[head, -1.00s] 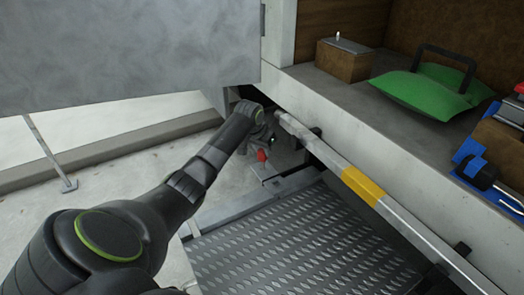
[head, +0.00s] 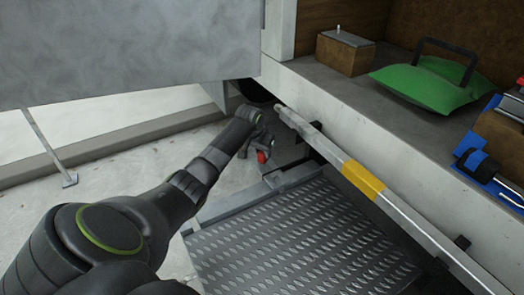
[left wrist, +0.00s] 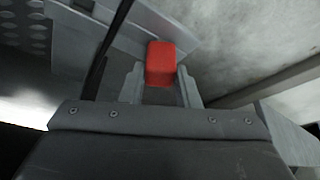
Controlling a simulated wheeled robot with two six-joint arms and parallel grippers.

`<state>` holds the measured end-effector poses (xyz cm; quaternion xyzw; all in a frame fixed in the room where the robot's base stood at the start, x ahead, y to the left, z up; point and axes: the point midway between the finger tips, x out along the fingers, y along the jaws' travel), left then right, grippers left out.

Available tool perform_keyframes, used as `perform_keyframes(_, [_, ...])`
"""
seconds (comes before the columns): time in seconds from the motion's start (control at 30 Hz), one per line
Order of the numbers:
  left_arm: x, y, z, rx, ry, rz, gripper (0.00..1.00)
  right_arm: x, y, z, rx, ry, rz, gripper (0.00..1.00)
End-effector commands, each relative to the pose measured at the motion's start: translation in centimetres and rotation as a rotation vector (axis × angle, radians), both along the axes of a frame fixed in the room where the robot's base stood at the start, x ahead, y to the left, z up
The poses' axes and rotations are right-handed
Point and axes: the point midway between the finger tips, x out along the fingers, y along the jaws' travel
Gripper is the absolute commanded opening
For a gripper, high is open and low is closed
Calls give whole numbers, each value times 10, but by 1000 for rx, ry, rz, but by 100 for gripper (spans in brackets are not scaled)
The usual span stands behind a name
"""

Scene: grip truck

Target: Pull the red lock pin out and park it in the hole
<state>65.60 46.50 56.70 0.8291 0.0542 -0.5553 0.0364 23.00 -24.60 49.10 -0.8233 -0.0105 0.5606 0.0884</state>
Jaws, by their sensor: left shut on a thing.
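The red lock pin (head: 261,157) shows as a small red block at the end of my left arm in the head view. In the left wrist view its red head (left wrist: 161,62) sits between the two grey fingers. My left gripper (head: 263,148) is shut on it, near the corner bracket (head: 272,178) of the ribbed metal platform. The pin's shank is hidden, and I cannot tell whether it is clear of the bracket. No parking hole can be made out. My right gripper is not in view.
A long bar with a yellow band (head: 362,179) runs along the truck bed's edge, close to the right of my left gripper. The ribbed platform (head: 300,240) lies below. A large grey panel (head: 130,50) hangs at upper left. A green bag (head: 425,88) lies on the bed.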

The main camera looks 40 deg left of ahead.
Motion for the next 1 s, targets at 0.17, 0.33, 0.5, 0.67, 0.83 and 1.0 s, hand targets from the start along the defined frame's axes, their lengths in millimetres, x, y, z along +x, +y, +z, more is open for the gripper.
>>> perform_keyframes(0.17, [0, 0, 0, 0, 0, 0, 5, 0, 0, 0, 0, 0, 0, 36])
perform_keyframes(0.33, [0, 0, -2, 0, 0, 0, 5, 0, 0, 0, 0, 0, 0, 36])
perform_keyframes(0.5, [0, 0, -5, 0, 0, 0, 5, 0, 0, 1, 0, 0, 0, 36])
perform_keyframes(0.67, [0, 0, -6, 0, 0, 0, 43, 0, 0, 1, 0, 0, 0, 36])
perform_keyframes(0.83, [0, 0, -6, 0, 0, 0, 54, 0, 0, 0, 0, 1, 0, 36])
perform_keyframes(1.0, [0, 0, -6, 0, 1, 0, 54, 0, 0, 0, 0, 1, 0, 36])
